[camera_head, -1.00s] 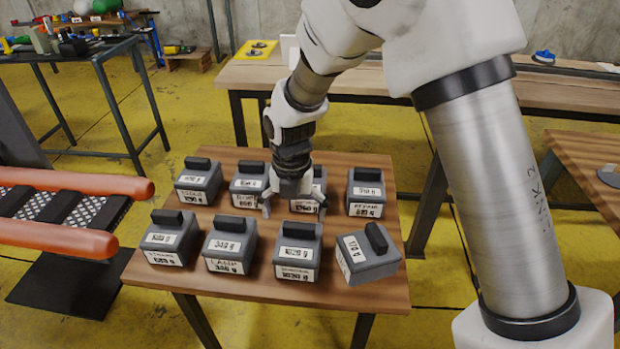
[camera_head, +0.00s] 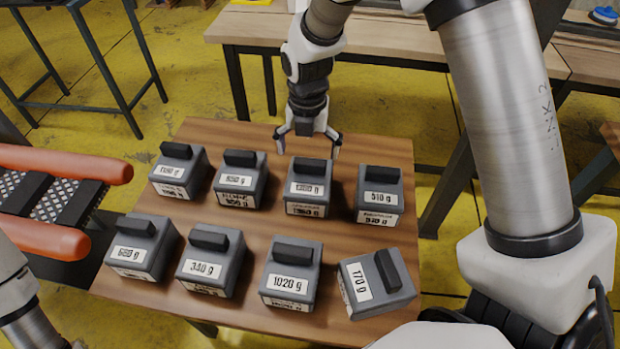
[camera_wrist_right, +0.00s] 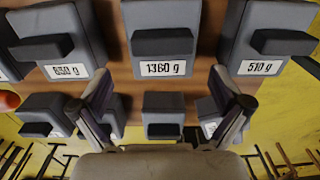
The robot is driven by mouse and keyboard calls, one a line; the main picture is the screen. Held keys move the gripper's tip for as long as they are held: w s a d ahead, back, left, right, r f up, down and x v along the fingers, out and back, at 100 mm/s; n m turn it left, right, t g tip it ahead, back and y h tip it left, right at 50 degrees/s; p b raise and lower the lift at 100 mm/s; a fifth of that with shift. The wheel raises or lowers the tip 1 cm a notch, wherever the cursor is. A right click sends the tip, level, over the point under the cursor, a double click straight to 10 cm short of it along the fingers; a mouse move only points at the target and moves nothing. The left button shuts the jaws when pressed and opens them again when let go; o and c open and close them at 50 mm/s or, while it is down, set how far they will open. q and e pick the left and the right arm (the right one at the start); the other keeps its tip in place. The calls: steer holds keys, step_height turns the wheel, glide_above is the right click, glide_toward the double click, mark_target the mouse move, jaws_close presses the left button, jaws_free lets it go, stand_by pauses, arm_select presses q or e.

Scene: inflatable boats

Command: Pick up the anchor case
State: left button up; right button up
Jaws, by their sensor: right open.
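Several grey cases with black handles stand in two rows on a small brown table (camera_head: 235,308). I cannot tell which one is the anchor case; the name labels are too blurred. My right gripper (camera_head: 307,147) is open and empty, its fingers pointing down at the far edge of the back-row case marked 1360 g (camera_head: 310,190). In the right wrist view this case (camera_wrist_right: 163,68) lies ahead, between the spread fingers (camera_wrist_right: 162,95) and apart from them. The 650 g case (camera_wrist_right: 60,60) and the 510 g case (camera_wrist_right: 265,55) flank it. My left gripper is out of view.
In the front row stand cases marked 680 g (camera_head: 143,248), 340 g (camera_head: 211,262), 1020 g (camera_head: 291,274) and a turned one marked 170 g (camera_head: 376,283). An orange tube rack (camera_head: 60,160) is at the left. A long bench (camera_head: 400,40) stands behind.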

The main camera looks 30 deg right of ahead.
mark_target(310, 163)
steer(key=f, duration=0.5)
steer(key=shift+w+d+f, duration=0.1)
steer(key=shift+w+d, duration=0.05)
steer(key=shift+d, duration=0.2)
steer(key=shift+a, duration=0.1)
steer(key=shift+c, duration=0.7)
steer(key=c, duration=1.6)
steer(key=shift+r, duration=0.2)
steer(key=shift+c, duration=0.2)
steer(key=shift+r, duration=0.1)
